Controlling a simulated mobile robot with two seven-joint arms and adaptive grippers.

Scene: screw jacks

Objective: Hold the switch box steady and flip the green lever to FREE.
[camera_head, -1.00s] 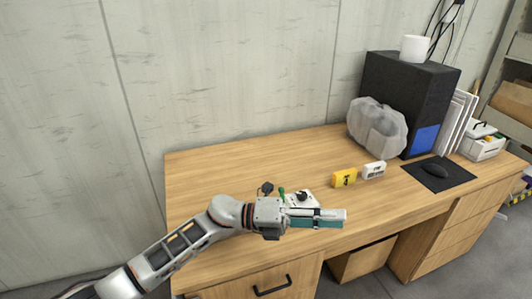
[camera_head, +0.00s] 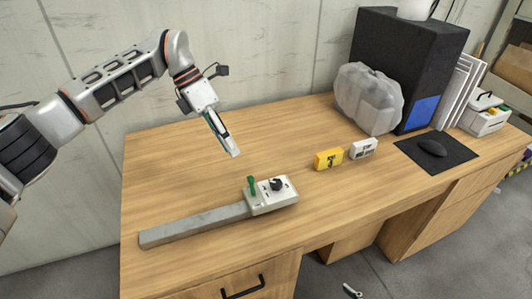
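The switch box (camera_head: 272,203) is a small white box on the desk, at the right end of a long grey bar (camera_head: 195,226). Its green lever (camera_head: 252,187) stands up on the left part of the top, beside a black knob (camera_head: 276,184). Lever markings are too small to read. My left gripper (camera_head: 235,154) is in the air behind and left of the box, fingers pointing down, apart from it and empty. The fingers overlap edge-on, so their opening is unclear. A small white and dark green tip at the bottom edge looks like my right gripper (camera_head: 351,291), mostly out of frame.
A yellow block (camera_head: 328,159) and a white labelled block (camera_head: 363,149) lie right of the box. Farther right are a translucent lumpy bag (camera_head: 368,98), a black computer tower (camera_head: 425,60) and a mouse (camera_head: 432,147) on a dark mat. The desk's left rear is clear.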

